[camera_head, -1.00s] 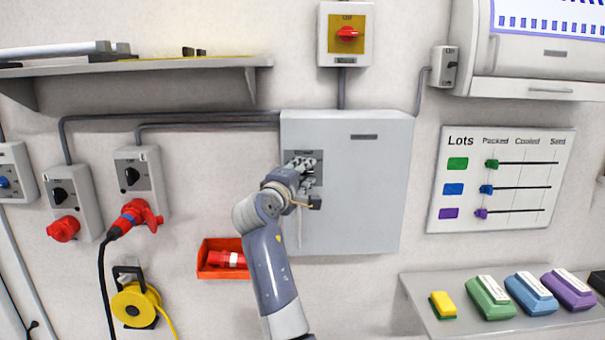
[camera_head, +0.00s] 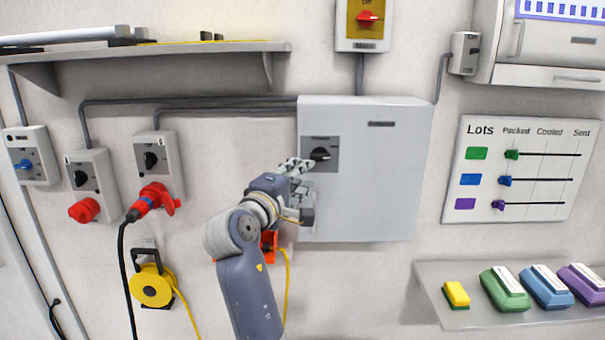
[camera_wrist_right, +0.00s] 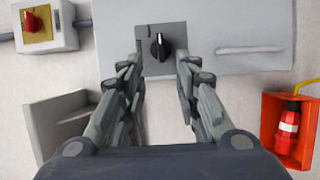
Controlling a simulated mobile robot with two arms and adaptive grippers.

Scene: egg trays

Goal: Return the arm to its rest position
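My right arm (camera_head: 245,275) reaches up from the bottom of the head view. Its gripper (camera_head: 300,178) is at the lower left of the grey cabinet (camera_head: 380,190), just below the black rotary switch (camera_head: 320,154). In the right wrist view the gripper (camera_wrist_right: 158,75) has its fingers apart with nothing between them. The black switch (camera_wrist_right: 160,46) shows beyond the fingertips, apart from them. My left gripper is not in view.
An orange box with a red plug (camera_wrist_right: 288,128) is on the wall, mostly hidden behind my arm in the head view. Sockets with red plugs (camera_head: 155,198) and a yellow cable reel (camera_head: 152,287) are left. A shelf (camera_head: 430,292) with coloured blocks is lower right.

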